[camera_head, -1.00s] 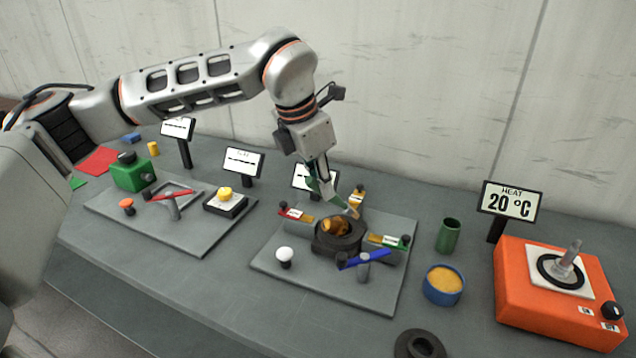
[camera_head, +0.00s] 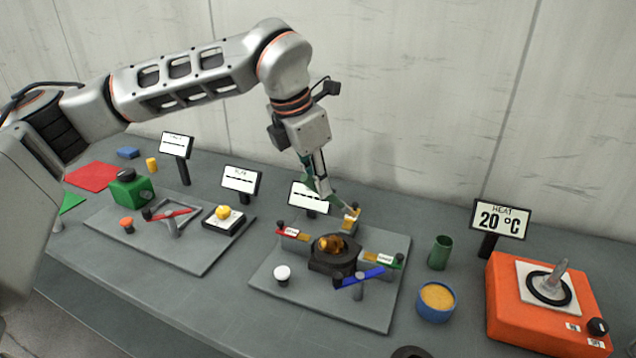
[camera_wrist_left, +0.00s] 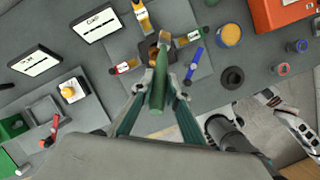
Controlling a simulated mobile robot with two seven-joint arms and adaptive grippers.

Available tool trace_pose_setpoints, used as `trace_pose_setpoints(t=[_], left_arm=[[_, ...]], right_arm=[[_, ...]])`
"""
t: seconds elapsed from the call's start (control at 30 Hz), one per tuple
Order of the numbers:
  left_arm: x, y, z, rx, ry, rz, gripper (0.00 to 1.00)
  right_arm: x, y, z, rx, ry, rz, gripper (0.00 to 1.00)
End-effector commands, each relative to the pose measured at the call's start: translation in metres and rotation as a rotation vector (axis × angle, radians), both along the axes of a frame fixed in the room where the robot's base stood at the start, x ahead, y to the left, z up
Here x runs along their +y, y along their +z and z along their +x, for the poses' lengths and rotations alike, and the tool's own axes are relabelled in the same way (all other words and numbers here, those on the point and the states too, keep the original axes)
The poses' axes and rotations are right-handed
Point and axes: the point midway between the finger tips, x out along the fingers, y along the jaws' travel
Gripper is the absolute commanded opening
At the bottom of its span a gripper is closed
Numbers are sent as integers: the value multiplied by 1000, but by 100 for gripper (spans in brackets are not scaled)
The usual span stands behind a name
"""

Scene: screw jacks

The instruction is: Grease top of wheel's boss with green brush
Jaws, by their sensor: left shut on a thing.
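My left gripper (camera_head: 318,185) is shut on the green brush, whose green handle (camera_wrist_left: 158,92) lies between the fingers in the left wrist view. The brush slants down to the right in the head view, and its bristle tip is above and behind the wheel, apart from it. The black wheel (camera_head: 322,266) sits on the grey plate among coloured clamps. Its brass-coloured boss (camera_head: 331,243) shows shiny amber patches on top. In the left wrist view the brush partly covers the boss (camera_wrist_left: 153,52).
A blue tub of tan paste (camera_head: 436,298) and a green cup (camera_head: 440,252) stand right of the plate (camera_head: 285,300). An orange heater (camera_head: 535,318) reads 20 °C farther right. A second plate (camera_head: 205,262) with small parts lies left. Signs stand behind both plates.

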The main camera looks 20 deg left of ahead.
Motion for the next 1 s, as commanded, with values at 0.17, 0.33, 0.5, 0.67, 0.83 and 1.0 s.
trace_pose_setpoints(t=[0.17,0.33,0.5,0.67,0.83,1.0], left_arm=[[0,-1,0,0,0,0,0],[0,6,0,-1,0,0,0],[0,21,0,-2,-1,0,0],[0,29,0,0,0,0,0],[0,29,0,0,0,0,0],[0,29,0,0,0,0,0]], right_arm=[[0,-1,0,0,0,0,40],[0,0,0,1,0,0,40],[0,1,0,1,0,0,40],[0,1,0,1,0,0,40],[0,1,0,1,0,0,40],[0,1,0,1,0,0,40]])
